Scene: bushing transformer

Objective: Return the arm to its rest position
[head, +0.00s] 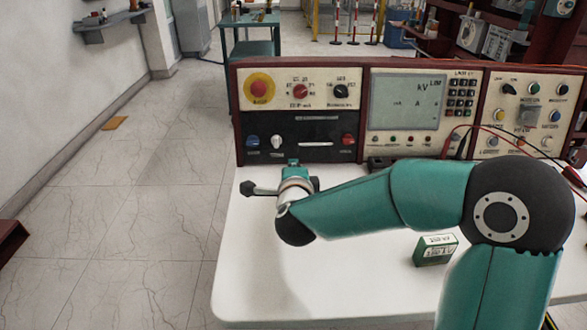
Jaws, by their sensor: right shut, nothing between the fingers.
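My right arm reaches in from the right across the white table (245,285), with its teal forearm bent at a large dark joint. My right gripper (250,188) is small in the picture, at the table's left side, in front of the control console (315,125). It is shut and empty. The wrist hides part of the table behind it. I cannot tell the exact gap between the gripper and the console. My left gripper is not in view.
A small green box (435,250) stands on the table below my forearm. The console has a grey screen (408,101), a red button (259,87) and several knobs. Red and black cables (520,137) lie at right. The table's front left is clear.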

